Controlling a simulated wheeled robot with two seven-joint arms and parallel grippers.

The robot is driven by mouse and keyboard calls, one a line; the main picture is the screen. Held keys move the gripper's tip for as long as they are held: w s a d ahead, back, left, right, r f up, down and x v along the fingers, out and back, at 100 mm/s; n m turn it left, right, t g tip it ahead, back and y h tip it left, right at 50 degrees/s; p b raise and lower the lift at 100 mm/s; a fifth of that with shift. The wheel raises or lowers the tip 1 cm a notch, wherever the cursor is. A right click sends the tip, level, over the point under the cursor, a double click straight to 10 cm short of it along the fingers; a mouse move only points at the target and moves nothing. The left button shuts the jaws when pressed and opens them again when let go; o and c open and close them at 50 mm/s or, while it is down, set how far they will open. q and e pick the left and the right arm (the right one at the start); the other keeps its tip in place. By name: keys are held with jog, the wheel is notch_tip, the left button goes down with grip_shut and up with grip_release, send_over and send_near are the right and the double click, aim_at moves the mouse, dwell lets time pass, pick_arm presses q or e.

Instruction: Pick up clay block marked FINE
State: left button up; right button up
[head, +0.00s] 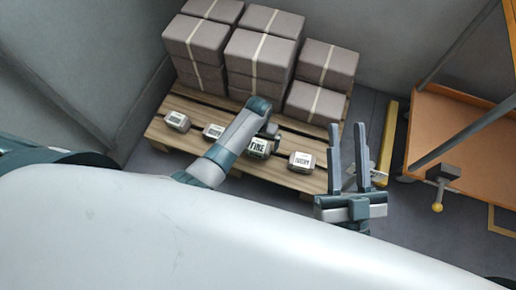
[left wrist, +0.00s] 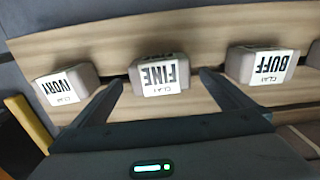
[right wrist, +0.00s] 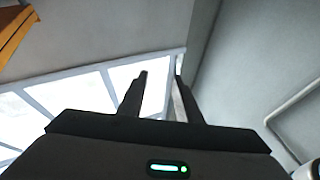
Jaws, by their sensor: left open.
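The clay block marked FINE (head: 259,148) lies on the front of a wooden pallet, partly hidden by my left arm in the head view. In the left wrist view the FINE block (left wrist: 160,75) shows upside down between and beyond the fingertips of my left gripper (left wrist: 162,80). That gripper (head: 270,131) is open and empty above the pallet; its fingers are hard to make out in the head view. My right gripper (head: 348,160) is open and empty, fingers pointing up, to the right of the pallet. In its wrist view, its fingers (right wrist: 162,88) stand apart.
The IVORY block (head: 301,161) lies right of FINE. The BUFF block (left wrist: 262,64) lies on its other side in the left wrist view. Stacked strapped boxes (head: 262,52) fill the back of the pallet (head: 158,133). A yellow bar (head: 387,145) and orange structure (head: 450,125) stand at right.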

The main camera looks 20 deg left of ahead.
aim_at(258, 145)
pick_arm(q)
notch_tip(258, 145, down, 2)
jog(key=shift+s+f+b, duration=0.1)
jog(key=shift+f+b, duration=0.15)
jog(key=shift+b, duration=0.35)
jog(key=shift+f, duration=0.35)
pick_arm(e)
jog(key=r+t, duration=0.1)
jog(key=s+r+t, duration=0.1)
jog(key=d+r, duration=0.1)
jog(key=r, duration=0.1)
jog(key=shift+s+d+r+t+y, duration=0.1)
jog(key=shift+s+t+y, duration=0.1)
jog(key=shift+t+y, duration=0.15)
pick_arm(q)
jog(key=shift+r, duration=0.1)
jog(key=c, duration=1.7)
jog(key=shift+o, duration=0.2)
jog(key=shift+r, duration=0.1)
pick_arm(e)
jog(key=shift+w, duration=0.15)
